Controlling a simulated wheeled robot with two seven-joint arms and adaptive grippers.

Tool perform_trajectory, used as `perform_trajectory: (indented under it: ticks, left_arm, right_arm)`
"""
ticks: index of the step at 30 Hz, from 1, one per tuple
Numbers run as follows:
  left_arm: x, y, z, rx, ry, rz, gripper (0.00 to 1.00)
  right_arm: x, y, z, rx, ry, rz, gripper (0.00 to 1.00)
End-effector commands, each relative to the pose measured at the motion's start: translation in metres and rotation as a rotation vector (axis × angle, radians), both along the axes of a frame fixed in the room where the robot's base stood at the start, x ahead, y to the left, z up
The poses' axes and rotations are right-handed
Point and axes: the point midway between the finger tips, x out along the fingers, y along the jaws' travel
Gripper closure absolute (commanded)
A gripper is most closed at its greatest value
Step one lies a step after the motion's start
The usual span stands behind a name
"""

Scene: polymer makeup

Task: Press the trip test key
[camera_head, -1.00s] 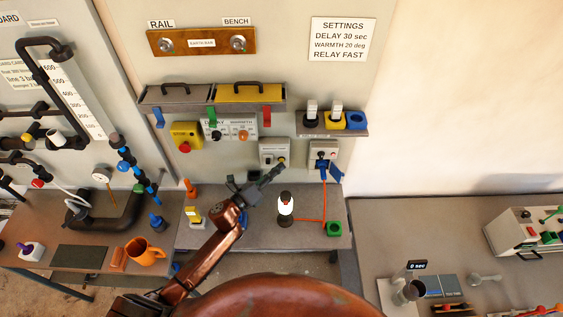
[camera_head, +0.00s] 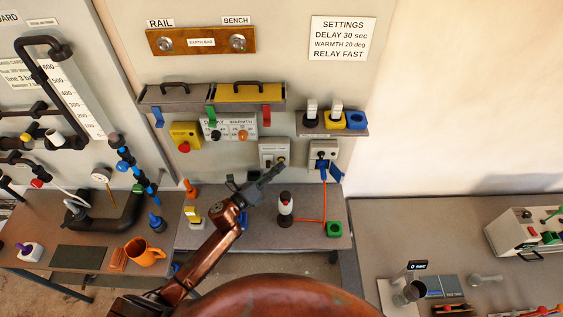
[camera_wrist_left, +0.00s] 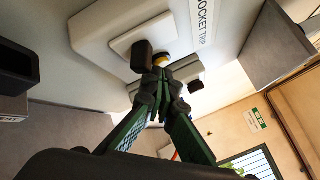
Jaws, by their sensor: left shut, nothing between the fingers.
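The white socket trip box (camera_head: 267,149) is on the wall panel, and its label reads "SOCKET TRIP" in the left wrist view (camera_wrist_left: 120,32). A yellow round key (camera_wrist_left: 161,60) shows on its face beside a black lever (camera_wrist_left: 141,57). My right gripper is not in view.
A socket box (camera_head: 326,147) with a blue plug is just right. A shelf (camera_head: 315,131) with several plugs is above it. A dark lamp-like item with a white band (camera_head: 286,206) and a green box (camera_head: 334,229) stand on the bench below.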

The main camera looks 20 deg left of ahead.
Motion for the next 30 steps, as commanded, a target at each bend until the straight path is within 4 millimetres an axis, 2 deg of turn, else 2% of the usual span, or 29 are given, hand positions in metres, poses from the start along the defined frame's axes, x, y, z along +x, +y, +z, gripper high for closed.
perform_trajectory:
  ticks: [8,24,30]
  left_arm:
    - [-0.002,0.0,0.0,-0.001,0.001,0.001,1.0]
    - [-0.051,-0.015,-0.001,-0.001,0.002,0.0,1.0]
    - [-0.058,-0.017,-0.001,0.0,0.001,-0.001,1.0]
  right_arm:
    - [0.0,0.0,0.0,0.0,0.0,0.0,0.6]
    - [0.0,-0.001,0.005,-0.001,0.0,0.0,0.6]
    - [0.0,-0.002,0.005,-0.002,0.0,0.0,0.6]
